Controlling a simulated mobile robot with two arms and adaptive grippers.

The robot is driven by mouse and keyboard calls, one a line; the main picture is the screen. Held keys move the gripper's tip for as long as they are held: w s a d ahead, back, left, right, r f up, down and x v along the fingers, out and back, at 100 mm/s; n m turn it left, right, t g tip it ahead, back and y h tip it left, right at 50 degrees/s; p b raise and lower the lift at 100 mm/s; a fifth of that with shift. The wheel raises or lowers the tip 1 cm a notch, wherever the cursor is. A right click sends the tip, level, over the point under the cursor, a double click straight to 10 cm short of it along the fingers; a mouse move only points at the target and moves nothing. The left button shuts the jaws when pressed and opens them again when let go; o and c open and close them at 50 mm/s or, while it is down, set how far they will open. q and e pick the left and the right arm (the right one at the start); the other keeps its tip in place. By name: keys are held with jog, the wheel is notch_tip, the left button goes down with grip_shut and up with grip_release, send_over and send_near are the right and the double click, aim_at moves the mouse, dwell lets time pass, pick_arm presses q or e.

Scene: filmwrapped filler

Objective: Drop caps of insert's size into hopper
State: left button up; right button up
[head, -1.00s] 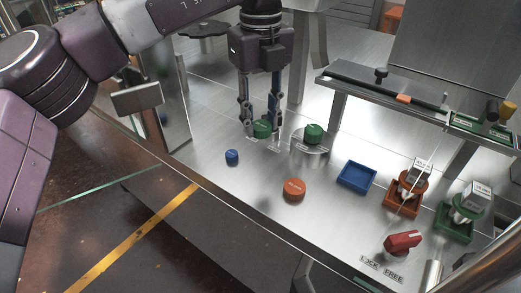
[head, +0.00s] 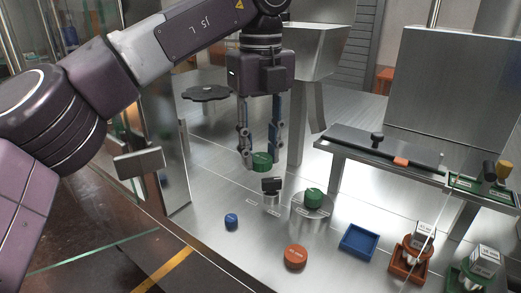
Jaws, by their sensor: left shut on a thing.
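My left gripper (head: 262,154) is shut on a green cap (head: 262,163) and holds it in the air above a small black-topped post (head: 271,187). A second green cap (head: 314,197) rests on a silver cylinder to the right. A small blue cap (head: 231,220) and a wider orange cap (head: 295,255) lie on the metal deck. A silver, open-looking bin (head: 318,48), possibly the hopper, stands behind the gripper. I cannot tell which part is the insert. My right gripper does not show.
A blue tray (head: 359,242) is empty. An orange tray (head: 400,272) and a green tray (head: 453,281) each hold a labelled item. A raised rail shelf (head: 385,150) stands at the right. A dark knobbed disc (head: 206,93) is left of the gripper.

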pick_arm(q)
jog(key=shift+r+p, duration=1.3)
jog(key=shift+r, duration=0.1)
jog(key=shift+f, duration=0.15)
